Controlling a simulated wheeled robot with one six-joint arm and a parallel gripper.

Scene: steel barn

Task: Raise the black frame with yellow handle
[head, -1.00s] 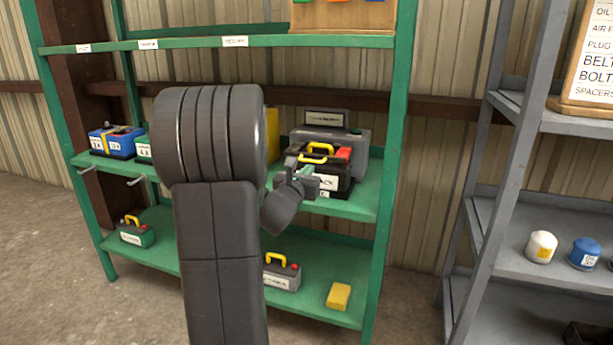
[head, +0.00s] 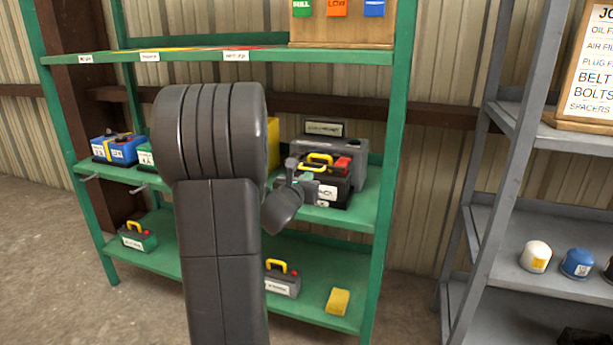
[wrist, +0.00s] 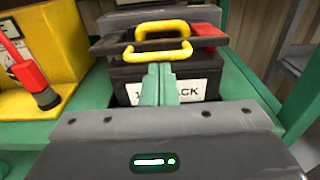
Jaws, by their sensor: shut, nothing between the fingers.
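A black battery (head: 342,187) with a white label stands on the middle green shelf. It also shows in the wrist view (wrist: 122,90). A black frame (wrist: 112,45) lies across its top and carries a yellow handle (wrist: 158,32), which in the head view (head: 318,161) sits at the battery's top. A red cap is at the frame's right. My gripper (wrist: 158,70) is shut and empty, its green fingers together in front of the battery's label, just below the handle in the picture. I cannot tell whether the fingertips touch the battery.
A grey case (head: 350,150) stands close behind the battery. A yellow box (wrist: 65,40) with a red clamp is at the left. Blue batteries (head: 118,148) stand further left. The shelf's front edge (head: 350,219) runs below my gripper; the upper shelf (head: 340,56) is overhead.

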